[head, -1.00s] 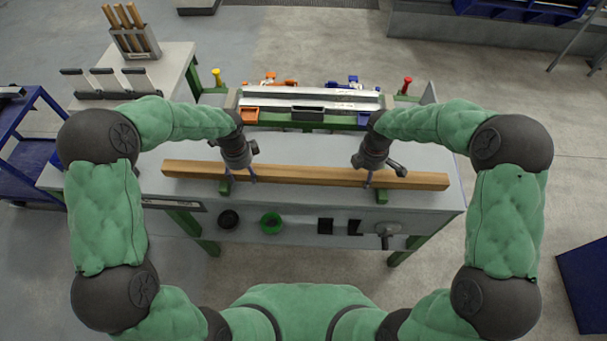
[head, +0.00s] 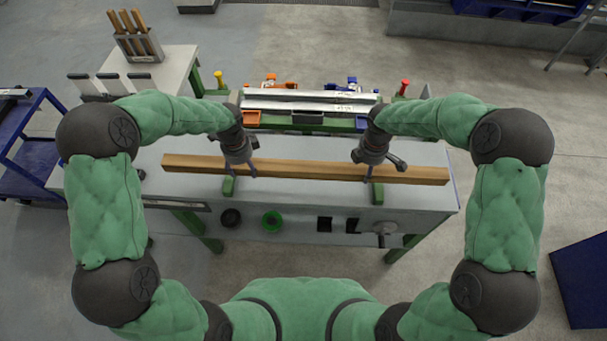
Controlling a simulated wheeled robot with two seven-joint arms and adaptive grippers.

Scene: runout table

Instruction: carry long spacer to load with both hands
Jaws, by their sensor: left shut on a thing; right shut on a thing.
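The long spacer (head: 305,170) is a straight wooden bar lying crosswise over the grey table (head: 320,225). My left gripper (head: 240,172) is shut on its left part and my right gripper (head: 370,174) on its right part. The bar looks about level. My forearms partly hide the ends of that area.
A side bench (head: 178,73) with a tool block stands at the left.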

